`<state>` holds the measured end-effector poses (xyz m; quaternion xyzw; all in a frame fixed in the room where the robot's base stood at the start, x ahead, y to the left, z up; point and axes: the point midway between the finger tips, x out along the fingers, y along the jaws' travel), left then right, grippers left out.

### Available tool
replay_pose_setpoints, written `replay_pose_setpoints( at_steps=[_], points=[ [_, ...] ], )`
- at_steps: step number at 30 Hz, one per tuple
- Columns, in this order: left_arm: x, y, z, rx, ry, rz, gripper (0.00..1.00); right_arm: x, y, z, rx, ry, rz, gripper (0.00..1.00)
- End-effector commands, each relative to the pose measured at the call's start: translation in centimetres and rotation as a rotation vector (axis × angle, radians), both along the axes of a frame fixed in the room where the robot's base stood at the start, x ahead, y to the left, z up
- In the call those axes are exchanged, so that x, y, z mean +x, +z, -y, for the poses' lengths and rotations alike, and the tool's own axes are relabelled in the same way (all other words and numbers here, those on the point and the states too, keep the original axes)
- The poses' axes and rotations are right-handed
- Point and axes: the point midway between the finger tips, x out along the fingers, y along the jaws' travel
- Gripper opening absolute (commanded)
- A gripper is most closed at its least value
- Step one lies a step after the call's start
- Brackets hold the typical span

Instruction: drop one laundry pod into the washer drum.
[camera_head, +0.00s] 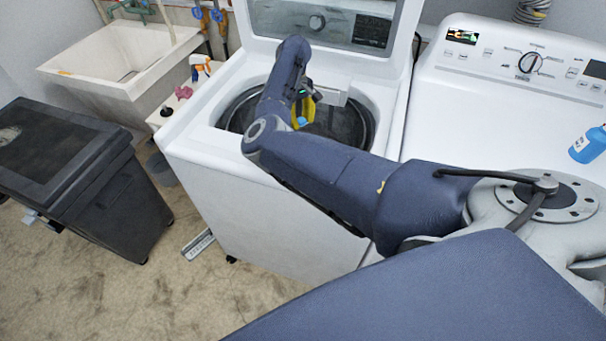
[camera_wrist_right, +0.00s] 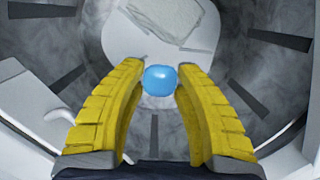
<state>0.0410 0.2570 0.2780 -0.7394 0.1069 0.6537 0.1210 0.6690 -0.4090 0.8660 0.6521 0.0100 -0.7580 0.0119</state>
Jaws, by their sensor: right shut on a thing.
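The washer (camera_head: 270,205) stands in the middle with its lid up. Its drum (camera_head: 350,122) is open at the top and partly hidden behind my right arm. My right gripper (camera_head: 303,116) is over the drum opening. In the right wrist view its yellow fingers (camera_wrist_right: 160,82) are shut on a small blue laundry pod (camera_wrist_right: 160,80), held at the fingertips. The pod also shows as a small blue spot in the head view (camera_head: 302,121). Below it the right wrist view shows the grey drum wall and a pale round centre (camera_wrist_right: 160,32). My left gripper is not in view.
The raised lid (camera_head: 330,25) stands behind the drum. A second white machine (camera_head: 470,120) is on the right, with a blue bottle (camera_head: 588,145) on it. A utility sink (camera_head: 120,60) and a dark bin (camera_head: 90,170) are on the left.

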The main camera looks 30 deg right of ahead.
Motion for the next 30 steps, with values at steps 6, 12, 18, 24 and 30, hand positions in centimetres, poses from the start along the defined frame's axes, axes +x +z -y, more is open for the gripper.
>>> replay_pose_setpoints(
  at_steps=[6, 12, 18, 24, 30],
  points=[
    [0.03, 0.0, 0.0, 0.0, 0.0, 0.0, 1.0, -0.02, -0.41, 0.02, 0.0, 0.0, -0.001, 0.16],
    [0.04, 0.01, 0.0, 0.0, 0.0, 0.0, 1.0, -0.02, -0.41, 0.01, 0.0, 0.0, -0.001, 0.16],
    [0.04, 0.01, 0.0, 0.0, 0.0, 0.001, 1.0, -0.02, -0.4, 0.01, 0.0, 0.0, -0.001, 0.56],
    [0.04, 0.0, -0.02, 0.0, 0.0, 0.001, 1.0, -0.02, -0.4, 0.01, 0.0, 0.0, -0.001, 0.58],
    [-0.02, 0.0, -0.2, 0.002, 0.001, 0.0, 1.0, 0.16, 0.39, 0.0, 0.0, 0.0, 0.001, 0.58]
  ],
)
